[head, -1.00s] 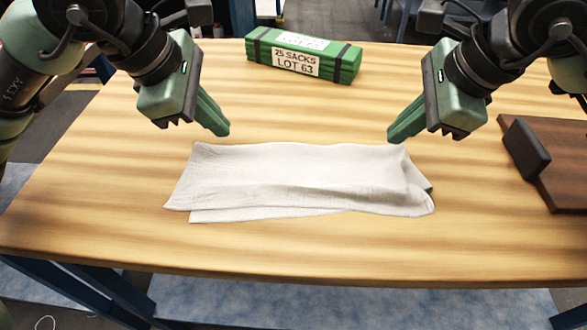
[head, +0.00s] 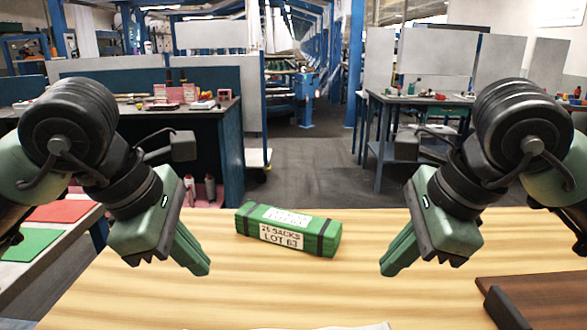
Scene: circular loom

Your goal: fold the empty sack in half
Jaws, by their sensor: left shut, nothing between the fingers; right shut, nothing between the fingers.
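Only a thin white strip of the sack (head: 360,327) shows at the bottom edge of the head view; the rest of it is out of the picture, so its folds cannot be seen now. My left gripper (head: 207,268) is shut and empty above the table, up and to the left of that strip. My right gripper (head: 388,270) is shut and empty above the table, up and to the right of the strip. Neither gripper touches the sack.
A green strapped bundle labelled 25 SACKS LOT 63 (head: 288,230) lies at the table's back edge, between my grippers. A brown board (head: 545,300) with a dark block lies at the right. The wooden table (head: 300,290) is clear between them.

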